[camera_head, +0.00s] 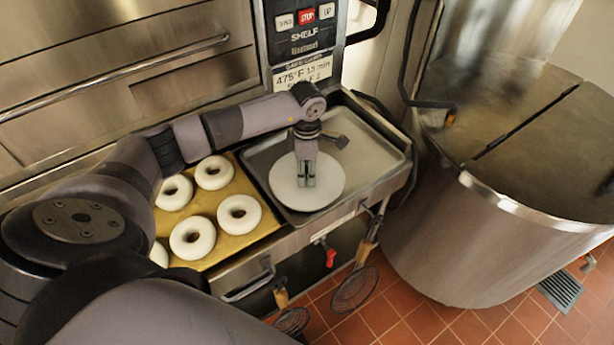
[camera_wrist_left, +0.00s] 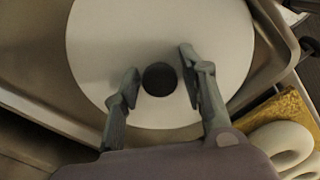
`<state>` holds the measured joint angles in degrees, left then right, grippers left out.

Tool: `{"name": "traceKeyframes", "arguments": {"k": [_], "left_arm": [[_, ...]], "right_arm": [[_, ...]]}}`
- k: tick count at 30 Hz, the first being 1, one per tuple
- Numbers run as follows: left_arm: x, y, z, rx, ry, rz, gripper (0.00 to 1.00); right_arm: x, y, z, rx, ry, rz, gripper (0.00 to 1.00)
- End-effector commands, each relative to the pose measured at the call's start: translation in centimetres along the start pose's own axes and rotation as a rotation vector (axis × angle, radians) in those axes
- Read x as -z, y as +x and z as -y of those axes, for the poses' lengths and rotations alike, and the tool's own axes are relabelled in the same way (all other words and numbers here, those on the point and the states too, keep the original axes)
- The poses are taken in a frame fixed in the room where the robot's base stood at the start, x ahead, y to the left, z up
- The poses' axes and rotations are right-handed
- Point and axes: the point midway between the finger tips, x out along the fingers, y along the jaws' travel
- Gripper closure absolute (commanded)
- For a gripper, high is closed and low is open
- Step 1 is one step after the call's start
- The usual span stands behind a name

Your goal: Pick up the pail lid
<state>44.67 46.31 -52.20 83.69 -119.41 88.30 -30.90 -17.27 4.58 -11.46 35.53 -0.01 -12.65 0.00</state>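The pail lid (camera_head: 322,188) is a round white disc lying on a metal tray on the counter. In the left wrist view the lid (camera_wrist_left: 110,45) shows a dark round knob (camera_wrist_left: 159,79) at its middle. My left gripper (camera_head: 307,183) is above the lid, pointing down. In the left wrist view its two fingers (camera_wrist_left: 157,82) are apart, one on each side of the knob, with a gap visible on both sides. Whether the fingertips touch the lid is unclear. My right gripper is not in view.
The metal tray (camera_head: 376,158) holds the lid. To its left, white bagel rings (camera_head: 239,216) lie on a yellow board (camera_head: 226,249). A large metal kettle (camera_head: 450,240) stands at the right. Skimmers (camera_head: 355,289) hang below the counter front. An oven panel (camera_head: 303,40) rises behind.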

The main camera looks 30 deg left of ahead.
Motion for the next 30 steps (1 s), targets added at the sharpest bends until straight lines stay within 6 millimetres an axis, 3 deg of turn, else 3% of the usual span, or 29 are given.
{"name": "traceKeyframes", "arguments": {"k": [16,30], "left_arm": [[0.0,-0.1,0.0,0.000,0.000,0.000,1.00],[0.0,-1.1,-0.2,-0.004,-0.001,0.001,1.00]], "right_arm": [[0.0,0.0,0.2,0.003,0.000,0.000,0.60],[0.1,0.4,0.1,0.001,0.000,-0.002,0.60]]}}
